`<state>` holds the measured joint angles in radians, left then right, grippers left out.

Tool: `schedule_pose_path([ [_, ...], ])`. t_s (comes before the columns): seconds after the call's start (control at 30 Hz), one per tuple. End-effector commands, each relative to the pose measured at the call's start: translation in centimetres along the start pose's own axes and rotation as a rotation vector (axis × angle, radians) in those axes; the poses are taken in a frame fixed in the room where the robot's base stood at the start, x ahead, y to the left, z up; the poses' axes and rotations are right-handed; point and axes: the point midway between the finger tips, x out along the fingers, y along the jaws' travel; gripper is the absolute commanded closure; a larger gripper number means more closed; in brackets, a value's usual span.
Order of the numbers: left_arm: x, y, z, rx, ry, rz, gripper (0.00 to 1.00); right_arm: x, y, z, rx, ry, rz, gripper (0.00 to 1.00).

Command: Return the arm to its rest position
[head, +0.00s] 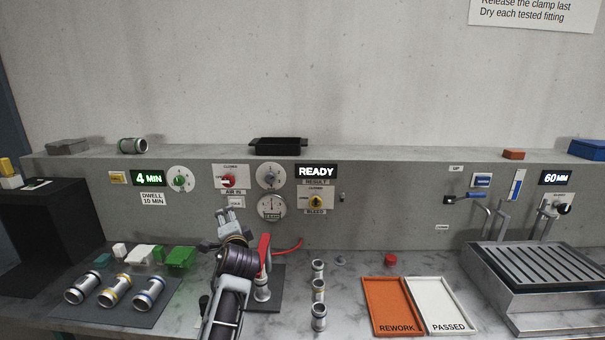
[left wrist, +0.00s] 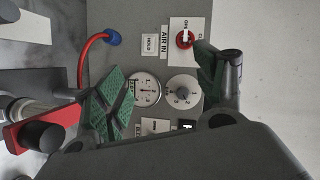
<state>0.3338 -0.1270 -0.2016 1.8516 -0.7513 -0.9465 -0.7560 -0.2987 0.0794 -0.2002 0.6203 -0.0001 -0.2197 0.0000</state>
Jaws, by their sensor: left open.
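My left arm rises from the bottom of the head view, and its gripper (head: 229,216) points toward the grey panel (head: 120,215) below the red AIR IN knob (head: 228,181). In the left wrist view the gripper (left wrist: 158,82) is open, with its two green-padded fingers apart and nothing between them. The AIR IN knob (left wrist: 184,39), a gauge (left wrist: 145,90) and a dial (left wrist: 184,93) lie beyond the fingers. My right gripper is in neither view.
A red-handled clamp (head: 264,252) stands close right of my left arm, with a red hose (head: 290,246) behind it. Several metal fittings (head: 319,290) stand or lie on the bench. An orange REWORK tray (head: 392,308) and white PASSED tray (head: 437,306) are empty.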

Motion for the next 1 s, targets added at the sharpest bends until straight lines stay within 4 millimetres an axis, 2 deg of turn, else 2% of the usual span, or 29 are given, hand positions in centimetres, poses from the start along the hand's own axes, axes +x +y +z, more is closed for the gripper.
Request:
schedule_pose_path([
  [0.27, -1.1, 4.0, 3.0, -0.089, -0.032, 0.094, 0.29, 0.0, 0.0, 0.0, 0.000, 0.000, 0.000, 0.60],
  [0.47, -3.1, 8.5, 6.4, -0.195, -0.076, 0.207, 0.29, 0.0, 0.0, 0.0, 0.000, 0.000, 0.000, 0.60],
  [0.77, -7.3, 14.9, 11.2, -0.354, -0.161, 0.381, 0.29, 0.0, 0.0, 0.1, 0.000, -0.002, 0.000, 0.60],
  [1.0, -11.6, 19.3, 14.6, -0.469, -0.242, 0.516, 0.29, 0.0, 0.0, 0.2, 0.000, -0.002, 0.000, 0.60],
])
